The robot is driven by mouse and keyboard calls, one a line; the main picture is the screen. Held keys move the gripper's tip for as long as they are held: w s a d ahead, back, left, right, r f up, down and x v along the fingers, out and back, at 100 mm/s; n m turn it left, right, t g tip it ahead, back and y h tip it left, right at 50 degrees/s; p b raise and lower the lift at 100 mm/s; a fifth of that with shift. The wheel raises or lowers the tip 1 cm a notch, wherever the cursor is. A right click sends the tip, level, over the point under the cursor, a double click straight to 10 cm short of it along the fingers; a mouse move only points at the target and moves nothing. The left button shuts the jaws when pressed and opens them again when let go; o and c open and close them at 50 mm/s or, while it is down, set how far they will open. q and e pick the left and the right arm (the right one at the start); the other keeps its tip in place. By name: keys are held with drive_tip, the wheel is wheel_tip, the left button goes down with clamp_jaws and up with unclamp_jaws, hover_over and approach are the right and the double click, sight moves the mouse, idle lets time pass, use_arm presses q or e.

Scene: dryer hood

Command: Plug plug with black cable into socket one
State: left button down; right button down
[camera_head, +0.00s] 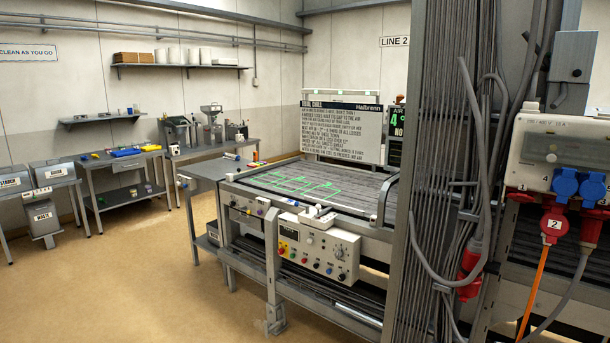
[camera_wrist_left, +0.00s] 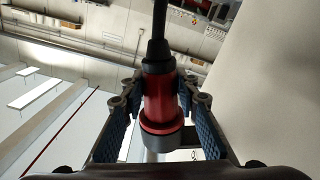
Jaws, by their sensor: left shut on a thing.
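In the left wrist view, my left gripper (camera_wrist_left: 157,96) is shut on a red plug (camera_wrist_left: 159,97). The plug has a black neck and a black cable (camera_wrist_left: 160,20) running up out of the picture; its grey collar (camera_wrist_left: 165,145) points down toward the palm side. The blue textured finger pads lie on both sides of it. In the head view, a pale socket box (camera_head: 550,155) is at the right edge, with blue covered sockets (camera_head: 565,185) and red ones below. Neither gripper shows in the head view.
A red connector marked 2 (camera_head: 553,225) has an orange cable (camera_head: 533,290). A red connector (camera_head: 468,272) on a grey cable hangs beside the grey cable column (camera_head: 425,200). A machine table with a control panel (camera_head: 318,245) stands in the middle. Open floor (camera_head: 120,270) lies left.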

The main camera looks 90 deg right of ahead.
use_arm(q)
drive_tip(key=shift+s+d+f+b, duration=0.1)
drive_tip(key=shift+d+f+b, duration=0.1)
drive_tip(key=shift+f+b, duration=0.3)
drive_tip(key=shift+s+d+f+b, duration=0.15)
drive_tip(key=shift+f+b, duration=0.1)
drive_tip(key=shift+f, duration=0.45)
drive_tip(key=shift+d+f+b, duration=0.2)
drive_tip(key=shift+f+b, duration=0.2)
drive_tip(key=shift+s+f+b, duration=0.1)
drive_tip(key=shift+f+b, duration=0.2)
drive_tip(key=f+b, duration=0.2)
drive_tip(key=d+f+b, duration=0.1)
drive_tip(key=shift+s, duration=0.35)
idle(0.4)
